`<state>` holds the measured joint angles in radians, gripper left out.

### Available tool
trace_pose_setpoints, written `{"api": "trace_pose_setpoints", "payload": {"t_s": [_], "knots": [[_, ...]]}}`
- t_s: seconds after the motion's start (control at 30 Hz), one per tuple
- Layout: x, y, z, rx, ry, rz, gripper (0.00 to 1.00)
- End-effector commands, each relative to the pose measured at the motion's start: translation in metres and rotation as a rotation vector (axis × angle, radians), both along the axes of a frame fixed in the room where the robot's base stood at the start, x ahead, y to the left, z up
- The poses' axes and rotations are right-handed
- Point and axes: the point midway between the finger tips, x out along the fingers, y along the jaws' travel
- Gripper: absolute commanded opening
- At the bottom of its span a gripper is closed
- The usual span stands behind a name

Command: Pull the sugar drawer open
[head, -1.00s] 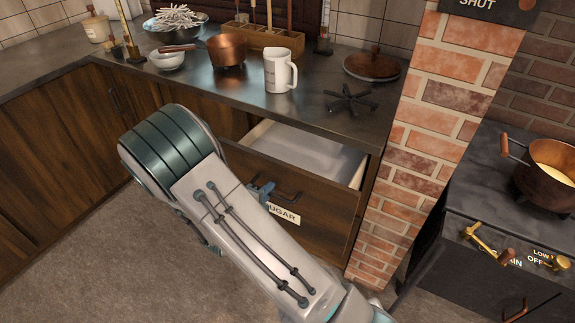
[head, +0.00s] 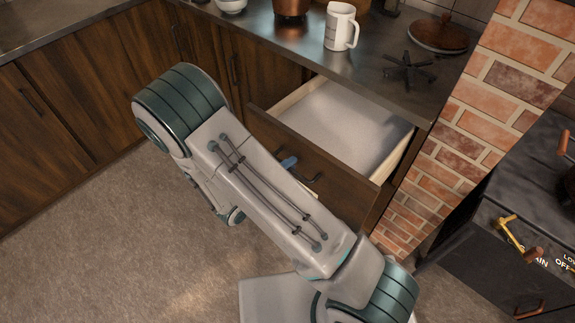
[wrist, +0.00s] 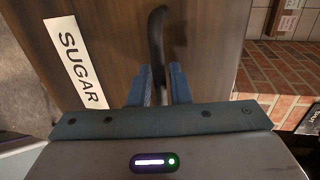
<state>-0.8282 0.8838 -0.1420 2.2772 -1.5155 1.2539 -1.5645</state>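The sugar drawer (head: 350,192) stands well open below the counter, its pale inside showing and looking empty. Its dark bar handle (head: 311,180) is on the wooden front, partly behind my arm. My gripper (head: 290,163) is at the handle, mostly hidden by my arm in the head view. In the wrist view, the blue fingers of my gripper (wrist: 160,88) are closed on either side of the dark handle (wrist: 157,38). The white SUGAR label (wrist: 76,62) is on the drawer front to the left of the fingers.
The counter (head: 385,90) holds a white mug (head: 340,27), a black trivet (head: 408,69) and a copper-coloured lid (head: 438,35). A brick pillar (head: 490,110) stands close to the drawer's right, with a dark stove (head: 500,190) beyond. The floor (head: 120,240) at left is clear.

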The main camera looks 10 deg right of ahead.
Motion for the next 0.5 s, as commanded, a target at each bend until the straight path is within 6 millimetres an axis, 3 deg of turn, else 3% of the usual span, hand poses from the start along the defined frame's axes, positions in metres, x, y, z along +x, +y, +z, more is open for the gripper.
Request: {"api": "trace_pose_setpoints", "payload": {"t_s": [0.33, 0.5], "knots": [[-0.001, 0.002, 0.001, 0.000, -0.001, 0.003, 0.25], [-0.013, 0.018, 0.005, 0.001, -0.001, 0.006, 0.25]]}}
